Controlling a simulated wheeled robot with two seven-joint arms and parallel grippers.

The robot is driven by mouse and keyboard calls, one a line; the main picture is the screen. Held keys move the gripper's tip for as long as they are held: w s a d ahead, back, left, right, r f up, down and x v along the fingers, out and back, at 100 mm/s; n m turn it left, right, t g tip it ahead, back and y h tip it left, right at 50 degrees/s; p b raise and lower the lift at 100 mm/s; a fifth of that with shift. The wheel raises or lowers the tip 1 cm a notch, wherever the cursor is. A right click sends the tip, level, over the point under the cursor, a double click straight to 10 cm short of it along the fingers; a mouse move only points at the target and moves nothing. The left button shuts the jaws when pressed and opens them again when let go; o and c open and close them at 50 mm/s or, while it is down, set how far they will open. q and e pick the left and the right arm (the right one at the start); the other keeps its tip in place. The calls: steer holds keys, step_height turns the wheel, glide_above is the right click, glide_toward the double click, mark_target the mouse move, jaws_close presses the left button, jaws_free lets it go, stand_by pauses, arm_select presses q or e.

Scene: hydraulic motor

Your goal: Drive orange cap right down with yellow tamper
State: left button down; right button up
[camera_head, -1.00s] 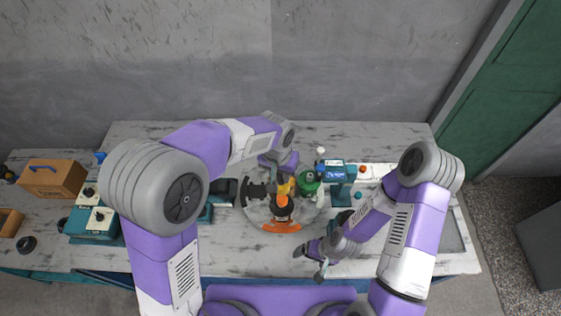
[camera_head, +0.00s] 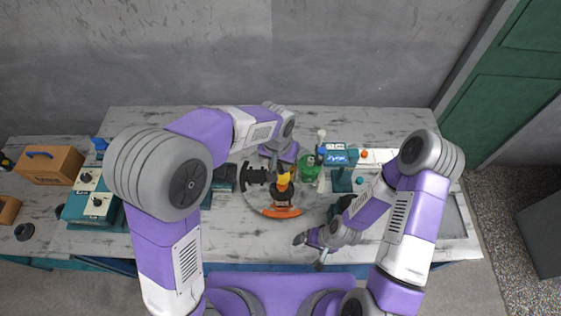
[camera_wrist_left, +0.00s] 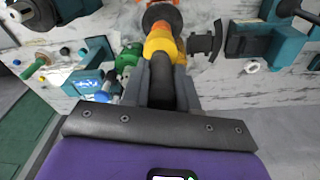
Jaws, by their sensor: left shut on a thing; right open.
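My left gripper (camera_head: 283,164) is shut on the dark handle (camera_wrist_left: 162,80) of the yellow tamper (camera_wrist_left: 160,43); the yellow part also shows in the head view (camera_head: 283,179). The tamper's far end is at an orange piece, which appears to be the orange cap (camera_wrist_left: 166,26), on top of a dark motor body (camera_head: 282,198). The tamper partly hides the cap, so I cannot tell how deep it sits or whether they touch. The body stands over an orange base (camera_head: 282,212) on a round grey plate (camera_head: 254,205). My right gripper (camera_head: 310,246) is open and empty near the table front.
A green bottle-like part (camera_head: 309,168) stands close right of the tamper, with a blue machine (camera_head: 334,154) behind it. A dark clamp-like part (camera_head: 256,174) is close left. A cardboard box (camera_head: 50,165) stands far left. The front middle of the marble table (camera_head: 245,240) is clear.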

arm_select(q)
step_height(320, 180, down, 2)
steer(key=shift+f+b, duration=0.2)
steer(key=shift+b, duration=0.65)
arm_select(e)
steer(key=shift+f, duration=0.95)
arm_select(q)
steer(key=shift+r+p, duration=1.7)
steer(key=shift+r, duration=0.4)
arm_select(e)
steer(key=shift+r, duration=1.7)
arm_select(q)
steer(key=shift+f, duration=0.1)
arm_select(e)
steer(key=shift+f, duration=0.1)
